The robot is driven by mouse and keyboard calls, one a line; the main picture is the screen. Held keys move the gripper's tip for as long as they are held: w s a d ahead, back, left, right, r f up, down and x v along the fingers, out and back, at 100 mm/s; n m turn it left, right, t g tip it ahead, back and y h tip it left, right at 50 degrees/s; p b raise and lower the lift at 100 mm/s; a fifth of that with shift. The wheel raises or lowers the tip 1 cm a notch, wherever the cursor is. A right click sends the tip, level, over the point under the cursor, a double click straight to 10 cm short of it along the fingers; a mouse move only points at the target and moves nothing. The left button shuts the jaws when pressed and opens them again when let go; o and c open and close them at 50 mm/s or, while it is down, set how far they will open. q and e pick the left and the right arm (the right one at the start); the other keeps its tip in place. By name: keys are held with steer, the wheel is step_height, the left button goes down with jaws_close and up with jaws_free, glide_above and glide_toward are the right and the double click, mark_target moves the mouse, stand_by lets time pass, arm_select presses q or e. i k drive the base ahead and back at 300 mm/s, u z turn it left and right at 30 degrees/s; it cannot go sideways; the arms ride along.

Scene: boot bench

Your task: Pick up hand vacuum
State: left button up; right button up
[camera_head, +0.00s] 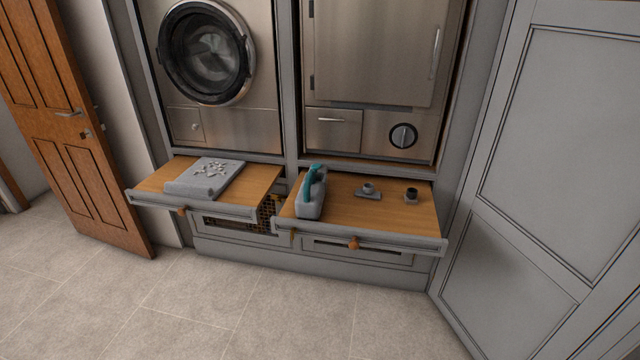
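The hand vacuum (311,193), with a grey body and a teal handle, sits on the left part of the right pull-out wooden shelf (400,220). It points roughly front to back, close to the shelf's left edge. Nothing touches it from above. Neither of my grippers shows in the head view, so I cannot see whether they are open or shut.
A small grey nozzle-like part (368,191) and a dark round part (411,195) stand right of the vacuum. The left pull-out shelf (255,183) holds a grey slab (204,178). Both shelves jut out. The tiled floor (250,310) in front is clear.

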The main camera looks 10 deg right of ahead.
mark_target(309, 202)
steer(key=z, duration=0.65)
steer(key=i, duration=0.85)
steer(key=z, duration=0.8)
